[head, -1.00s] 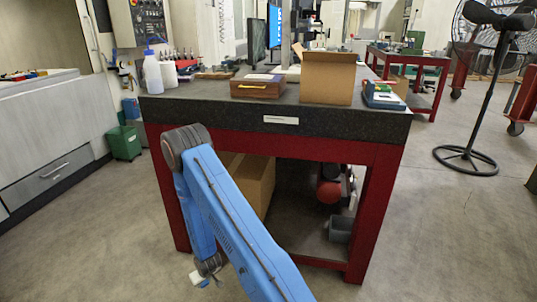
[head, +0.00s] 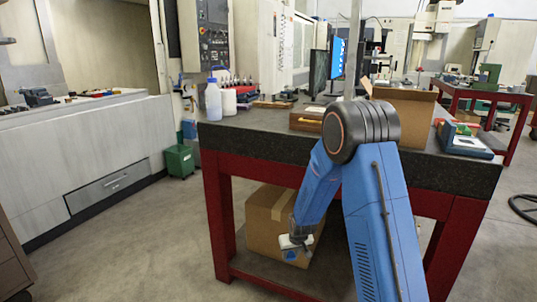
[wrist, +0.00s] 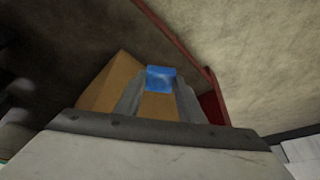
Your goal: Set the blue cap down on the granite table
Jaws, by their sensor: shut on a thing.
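The blue cap (wrist: 160,78) is held between the two fingertips of my gripper (wrist: 160,92) in the wrist view. In the head view my gripper (head: 293,243) hangs low in front of the table's open lower part, with a bit of blue (head: 290,255) at its end. The granite table (head: 258,138) has a dark speckled top on a red frame. My gripper is below the level of its top, and the cap is apart from that top. My blue arm hides part of the table's front edge.
A cardboard box (head: 264,212) stands on the lower shelf behind my gripper. On the top are a white bottle (head: 213,102), a wooden box (head: 306,121), an open carton (head: 417,112) and a blue case (head: 466,142). The left part of the top near the front edge is clear.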

